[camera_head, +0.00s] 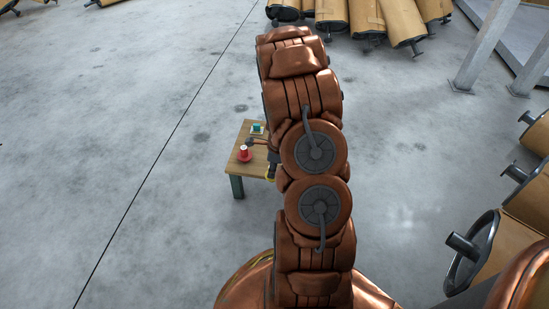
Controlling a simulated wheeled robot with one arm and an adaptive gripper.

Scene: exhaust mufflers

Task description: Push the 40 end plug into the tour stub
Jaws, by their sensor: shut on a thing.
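A small wooden table (246,182) stands left of my arm. On it are a red round-based piece with a white top (244,153) and a teal piece (257,128) on a pale, yellow-edged patch. A dark, round-ended piece (250,142) lies between them and reaches right toward my arm. Only a dark edge of my gripper (272,161) shows at the table's right side; my arm hides the rest. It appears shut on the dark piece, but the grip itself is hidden. I cannot tell which piece is the 40 end plug or the tour stub.
Several tan mufflers (368,18) lie on the floor at the top. More mufflers (528,205) lie at the right edge. Grey metal posts (487,48) stand at the upper right. The concrete floor (120,130) left of the table is clear.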

